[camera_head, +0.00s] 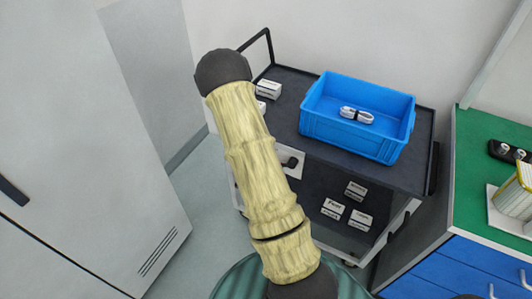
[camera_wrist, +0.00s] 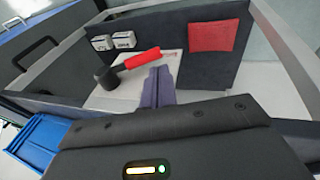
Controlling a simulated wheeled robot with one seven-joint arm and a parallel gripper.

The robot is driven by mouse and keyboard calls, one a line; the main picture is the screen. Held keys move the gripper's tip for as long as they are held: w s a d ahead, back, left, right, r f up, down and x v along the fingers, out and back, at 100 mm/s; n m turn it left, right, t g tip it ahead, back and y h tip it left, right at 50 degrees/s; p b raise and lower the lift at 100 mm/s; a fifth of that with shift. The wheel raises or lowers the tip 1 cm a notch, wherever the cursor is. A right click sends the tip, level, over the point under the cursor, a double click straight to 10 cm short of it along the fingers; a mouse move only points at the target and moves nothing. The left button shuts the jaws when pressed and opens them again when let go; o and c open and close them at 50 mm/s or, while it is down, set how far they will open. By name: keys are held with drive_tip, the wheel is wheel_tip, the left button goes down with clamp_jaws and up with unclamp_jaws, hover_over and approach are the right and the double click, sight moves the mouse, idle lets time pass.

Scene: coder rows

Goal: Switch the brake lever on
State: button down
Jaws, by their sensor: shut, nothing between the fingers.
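The brake lever has a red handle (camera_wrist: 138,60) and a dark round pivot (camera_wrist: 108,77). It is mounted on a pale plate (camera_wrist: 130,92) and shows in the wrist view, with its handle pointing right and slightly up. My gripper (camera_wrist: 160,70) is shut and empty, its fingers just below the right end of the red handle. I cannot tell whether they touch it. In the head view, the pale plate (camera_head: 297,157) with a dark knob shows on the cart's side, partly hidden by my arm. My gripper is not visible there.
The dark cart (camera_head: 290,88) carries a blue crate (camera_head: 350,142) holding a white coiled item (camera_head: 356,115). Small white boxes (camera_head: 361,219) sit on its lower shelf. A red patch (camera_wrist: 212,36) is right of the lever. A green-topped cabinet (camera_head: 480,190) stands right, a grey cabinet (camera_head: 90,130) left.

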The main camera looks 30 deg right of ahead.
drive_tip(key=w+a+r, duration=0.3)
drive_tip(key=a+r, duration=0.1)
drive_tip(key=r, duration=0.3)
drive_tip(key=shift+r, duration=0.4)
drive_tip(key=shift+w, duration=0.15)
drive_tip(key=s+a+r+n+t+y, duration=0.1)
drive_tip(key=s+a+r+n+t, duration=0.1)
drive_tip(key=s+a+r+n, duration=0.2)
drive_tip(key=s+a+r+n+t+y, duration=0.2)
drive_tip(key=s+a+r+n, duration=0.2)
drive_tip(key=s+a+n, duration=0.4)
drive_tip(key=s+a, duration=0.5)
drive_tip(key=s, duration=0.4)
drive_tip(key=shift+a+r+y, duration=0.3)
drive_tip(key=shift+s, duration=0.1)
